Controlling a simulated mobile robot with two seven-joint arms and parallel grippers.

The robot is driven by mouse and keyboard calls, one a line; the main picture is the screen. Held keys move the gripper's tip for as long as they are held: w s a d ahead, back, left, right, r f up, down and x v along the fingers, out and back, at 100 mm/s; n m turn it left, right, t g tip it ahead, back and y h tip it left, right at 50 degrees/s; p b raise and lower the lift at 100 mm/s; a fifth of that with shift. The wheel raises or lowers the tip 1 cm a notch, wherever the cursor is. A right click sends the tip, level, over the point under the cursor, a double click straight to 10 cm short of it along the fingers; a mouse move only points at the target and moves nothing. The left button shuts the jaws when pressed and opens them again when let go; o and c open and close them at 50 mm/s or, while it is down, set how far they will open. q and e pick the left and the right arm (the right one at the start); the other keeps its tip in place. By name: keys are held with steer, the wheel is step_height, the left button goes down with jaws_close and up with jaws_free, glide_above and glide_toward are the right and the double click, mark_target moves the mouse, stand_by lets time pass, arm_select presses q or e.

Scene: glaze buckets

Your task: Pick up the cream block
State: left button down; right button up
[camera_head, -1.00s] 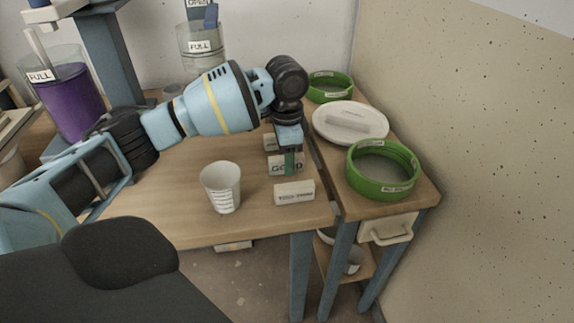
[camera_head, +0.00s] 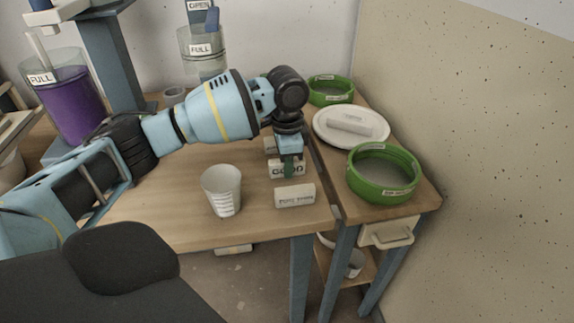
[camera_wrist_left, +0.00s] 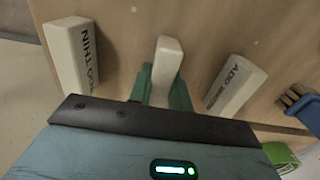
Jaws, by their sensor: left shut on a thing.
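Several cream blocks with lettering lie on the wooden table. The middle one, marked GOOD (camera_head: 276,171), is between the green fingers of my left gripper (camera_head: 289,166), which is shut on it. In the left wrist view the middle block (camera_wrist_left: 165,62) sits between my left fingertips (camera_wrist_left: 162,84), its lettering out of sight. A block marked TOO THIN (camera_head: 294,197) lies nearer the front edge and shows at left in the wrist view (camera_wrist_left: 72,55). An ADD block (camera_wrist_left: 236,84) is on the other side, partly hidden behind the gripper in the head view (camera_head: 270,146). My right gripper is not in view.
A white cup (camera_head: 221,190) stands left of the blocks. A purple-filled bucket (camera_head: 75,105) stands at the back left.

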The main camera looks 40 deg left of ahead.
arm_select(q)
step_height(320, 180, up, 10)
steer(key=shift+d+p, duration=0.1)
steer(key=shift+p, duration=0.75)
